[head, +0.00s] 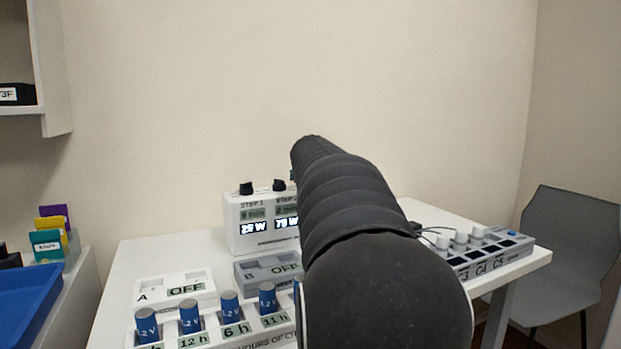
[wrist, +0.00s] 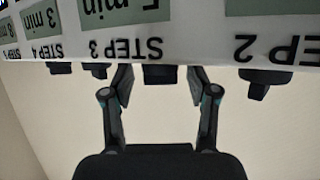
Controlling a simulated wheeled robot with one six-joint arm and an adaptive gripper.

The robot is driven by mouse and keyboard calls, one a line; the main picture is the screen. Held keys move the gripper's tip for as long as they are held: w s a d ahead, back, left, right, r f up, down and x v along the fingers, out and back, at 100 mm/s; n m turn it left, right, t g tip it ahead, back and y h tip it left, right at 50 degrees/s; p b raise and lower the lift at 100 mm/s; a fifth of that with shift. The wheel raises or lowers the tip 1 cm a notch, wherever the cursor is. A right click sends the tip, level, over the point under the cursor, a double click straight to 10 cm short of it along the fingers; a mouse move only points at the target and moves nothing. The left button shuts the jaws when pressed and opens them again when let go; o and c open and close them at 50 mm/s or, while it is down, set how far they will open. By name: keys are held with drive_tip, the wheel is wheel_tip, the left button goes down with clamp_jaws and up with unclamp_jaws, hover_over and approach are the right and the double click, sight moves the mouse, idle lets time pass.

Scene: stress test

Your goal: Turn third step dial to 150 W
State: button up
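The white step box (head: 262,240) stands at the back of the table in the head view, with black dials on top. Its Step 1 display reads 25 W and its Step 2 display reads 75 W; my arm hides the rest. In the wrist view the box front is upside down, and the third step dial (wrist: 157,74) sits by the STEP 3 label, showing 5 min above. Its watt reading is out of frame. My gripper (wrist: 160,80) is open, with one finger on either side of that dial and visible gaps between.
The Step 2 dial (wrist: 263,82) and the Step 4 dial (wrist: 97,70) flank the fingers. On the table are OFF panels A (head: 150,292) and B (head: 250,271), blue cylinders (head: 190,316) in a holder, and a grey unit with white knobs (head: 490,258) at right.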

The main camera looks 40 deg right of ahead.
drive_tip(key=shift+s, duration=0.1)
drive_tip(key=v, duration=1.2)
